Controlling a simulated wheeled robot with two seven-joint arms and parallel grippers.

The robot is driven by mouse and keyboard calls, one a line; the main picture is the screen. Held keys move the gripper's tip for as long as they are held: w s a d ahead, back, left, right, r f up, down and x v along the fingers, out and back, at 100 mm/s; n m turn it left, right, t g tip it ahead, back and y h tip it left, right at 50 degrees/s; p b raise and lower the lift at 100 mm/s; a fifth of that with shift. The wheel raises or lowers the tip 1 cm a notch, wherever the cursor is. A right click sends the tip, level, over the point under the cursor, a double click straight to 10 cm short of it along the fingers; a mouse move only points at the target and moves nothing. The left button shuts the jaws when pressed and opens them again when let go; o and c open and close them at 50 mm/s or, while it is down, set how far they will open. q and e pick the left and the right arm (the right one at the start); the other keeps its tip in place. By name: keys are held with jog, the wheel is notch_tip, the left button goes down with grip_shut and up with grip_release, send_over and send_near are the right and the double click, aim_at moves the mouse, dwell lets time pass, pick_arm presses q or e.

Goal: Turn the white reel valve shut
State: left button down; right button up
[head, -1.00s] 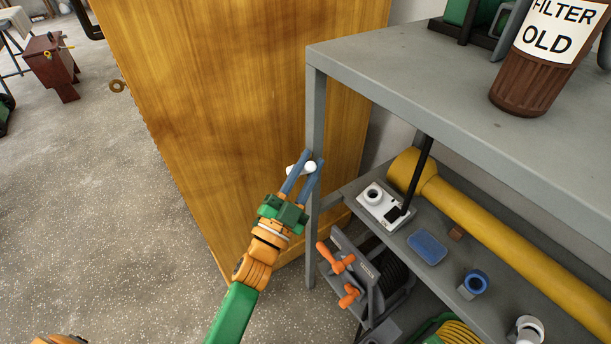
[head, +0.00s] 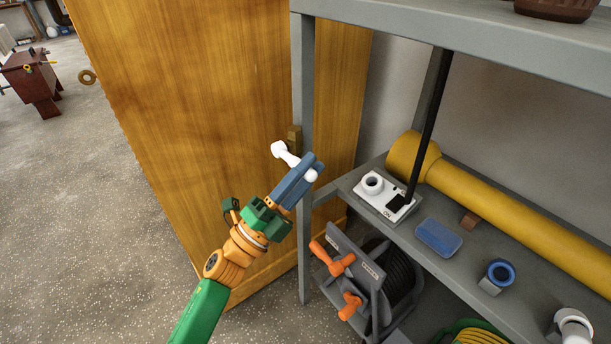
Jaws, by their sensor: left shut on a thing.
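The white reel valve handle (head: 286,154) is a short white bar with rounded ends, in front of the shelf's left post. A small brass piece (head: 294,137) shows just behind it on the post. My left gripper (head: 302,174) has its blue fingers closed around the middle of the white handle. One white end sticks out up and left of the fingers, the other shows at their right side. The fingers hide the middle of the handle and how it joins the post. My right gripper is not in view.
A grey shelf (head: 450,28) stands at the right, beside a wooden cabinet (head: 200,90). On its lower board are a white device (head: 384,196), a blue block (head: 438,237) and a yellow tube (head: 520,205). A dark reel with orange handles (head: 341,264) sits below.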

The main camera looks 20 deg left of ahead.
pick_arm(q)
jog(key=shift+f+m+h, duration=0.25)
jog(key=shift+m+h, duration=0.05)
jog(key=shift+m, duration=0.2)
jog(key=shift+g+b, duration=0.3)
jog(key=shift+g, duration=0.1)
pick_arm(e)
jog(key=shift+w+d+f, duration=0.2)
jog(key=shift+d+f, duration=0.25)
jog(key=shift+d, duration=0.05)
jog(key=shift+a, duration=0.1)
pick_arm(q)
jog(key=c, duration=0.7)
grip_release()
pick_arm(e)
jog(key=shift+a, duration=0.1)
